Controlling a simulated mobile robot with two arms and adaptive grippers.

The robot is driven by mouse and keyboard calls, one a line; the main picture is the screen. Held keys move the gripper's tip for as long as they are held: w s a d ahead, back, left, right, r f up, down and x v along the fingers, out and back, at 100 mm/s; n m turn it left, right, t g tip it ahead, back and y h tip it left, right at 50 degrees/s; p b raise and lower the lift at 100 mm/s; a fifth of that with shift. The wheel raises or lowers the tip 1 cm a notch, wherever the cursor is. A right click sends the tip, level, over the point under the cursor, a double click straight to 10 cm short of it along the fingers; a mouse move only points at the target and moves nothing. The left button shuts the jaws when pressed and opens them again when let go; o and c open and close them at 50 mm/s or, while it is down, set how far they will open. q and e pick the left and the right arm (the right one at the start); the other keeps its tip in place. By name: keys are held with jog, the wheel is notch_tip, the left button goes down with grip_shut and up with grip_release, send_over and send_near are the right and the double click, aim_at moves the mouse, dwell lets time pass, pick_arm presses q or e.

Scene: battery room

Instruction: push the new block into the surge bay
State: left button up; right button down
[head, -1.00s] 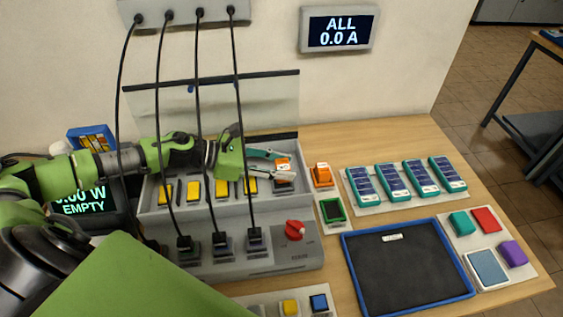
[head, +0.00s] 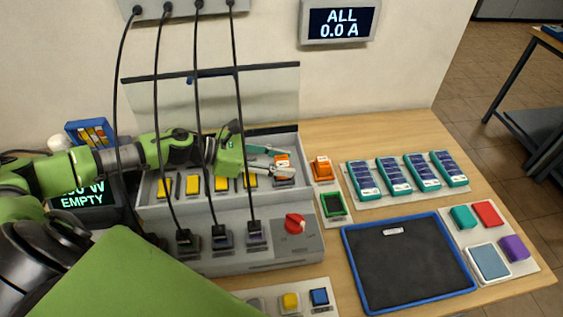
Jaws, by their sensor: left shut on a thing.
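My left gripper (head: 285,161) reaches over the grey battery case from the left. Its jaws are shut on an orange block with a white label (head: 282,159), at the right end of the case's row of bays. The fingers partly hide the block and the bay under it, so I cannot tell how deep it sits. Several yellow blocks (head: 221,184) stand in the bays to its left. A second orange block (head: 322,166) stands on a small pale tray just right of the case. My right gripper is not in view.
Black cables (head: 202,130) hang in front of my left arm. A red knob (head: 295,223) is on the case front. Teal-and-blue blocks (head: 394,175) on a pale mat and a blue-rimmed black tray (head: 348,262) lie to the right. A wall display (head: 339,25) reads ALL 0.0 A.

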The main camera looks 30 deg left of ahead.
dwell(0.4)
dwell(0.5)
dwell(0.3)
pick_arm(q)
jog(key=shift+f+b, duration=0.65)
jog(key=shift+b, duration=0.3)
jog(key=o, duration=0.9)
jog(key=shift+r, duration=0.1)
